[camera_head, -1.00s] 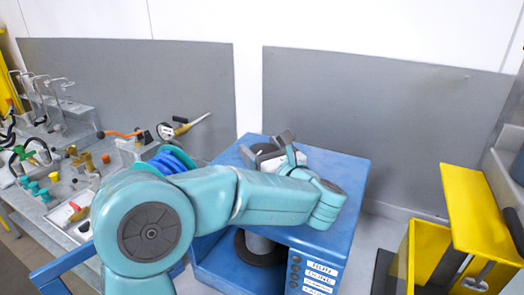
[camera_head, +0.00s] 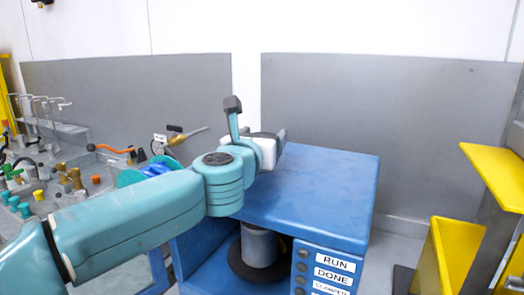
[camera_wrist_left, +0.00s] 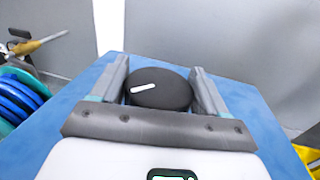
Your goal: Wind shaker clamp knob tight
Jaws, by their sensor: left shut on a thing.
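The clamp knob is a round black disc (camera_wrist_left: 160,90) with a white mark on its top, in the left wrist view. It sits at the top of the blue shaker housing (camera_head: 315,195). My left gripper (camera_wrist_left: 160,85) is shut on the knob, one grey finger on each side of it. In the head view my left gripper (camera_head: 258,120) is over the back left part of the housing top, and the knob is hidden there. A grey cylinder (camera_head: 258,245) stands on a black disc inside the housing, below the top. My right gripper is not in view.
The housing front has buttons and labels reading RUN and DONE (camera_head: 333,263). A cluttered bench with fittings (camera_head: 60,180) is at the left, with blue and green coiled hose (camera_head: 155,170) beside the housing. Yellow pieces (camera_head: 495,175) stand at the right. Grey panels back everything.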

